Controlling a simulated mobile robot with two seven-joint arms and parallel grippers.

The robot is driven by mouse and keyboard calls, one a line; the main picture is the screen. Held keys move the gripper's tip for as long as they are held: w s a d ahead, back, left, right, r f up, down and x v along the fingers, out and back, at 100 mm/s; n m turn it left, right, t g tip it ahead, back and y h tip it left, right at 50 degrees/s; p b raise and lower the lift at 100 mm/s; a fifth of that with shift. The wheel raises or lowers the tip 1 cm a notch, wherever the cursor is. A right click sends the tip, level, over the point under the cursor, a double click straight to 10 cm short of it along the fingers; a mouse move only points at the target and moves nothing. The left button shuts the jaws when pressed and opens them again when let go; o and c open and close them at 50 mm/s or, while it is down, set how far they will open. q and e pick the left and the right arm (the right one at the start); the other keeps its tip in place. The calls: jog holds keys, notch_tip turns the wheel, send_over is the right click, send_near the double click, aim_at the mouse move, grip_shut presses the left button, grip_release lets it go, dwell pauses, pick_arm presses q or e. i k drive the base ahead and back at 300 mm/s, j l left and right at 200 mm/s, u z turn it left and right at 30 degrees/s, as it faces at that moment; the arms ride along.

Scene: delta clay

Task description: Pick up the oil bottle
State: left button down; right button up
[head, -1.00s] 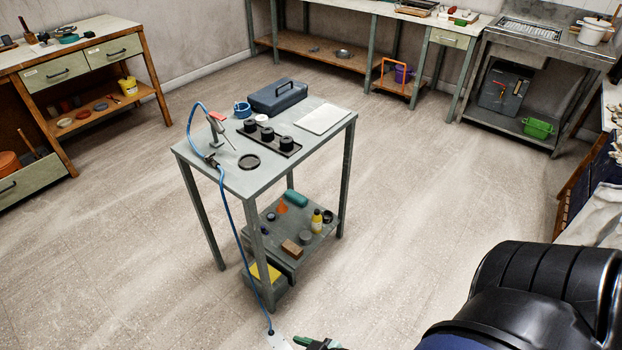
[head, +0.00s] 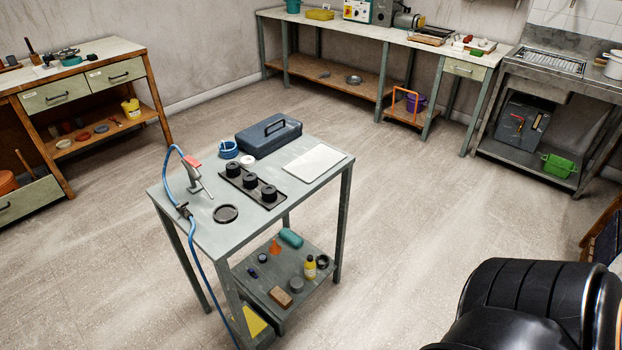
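A small yellow bottle with a dark cap (head: 310,268), which looks like the oil bottle, stands upright on the lower shelf (head: 305,295) of the grey metal table. It is near the shelf's right side, next to a dark round item (head: 322,261) and a grey round tin (head: 296,285). Neither of my grippers shows in the head view. Only a black rounded part of my own body shows at the lower right.
The tabletop (head: 205,232) above the shelf holds a blue toolbox (head: 268,136), black round parts on a tray and a blue hose (head: 201,255) hanging over the near edge. An orange funnel (head: 275,247), a teal roll (head: 291,238) and a wooden block (head: 280,297) share the shelf. Floor around is clear.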

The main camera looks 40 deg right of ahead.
aim_at(310, 266)
jog(key=i+l, duration=0.1)
jog(key=l, duration=0.5)
jog(key=i+l, duration=0.1)
jog(key=l, duration=0.5)
jog(key=l+u, duration=0.1)
jog(key=l, duration=0.5)
jog(key=i, duration=0.05)
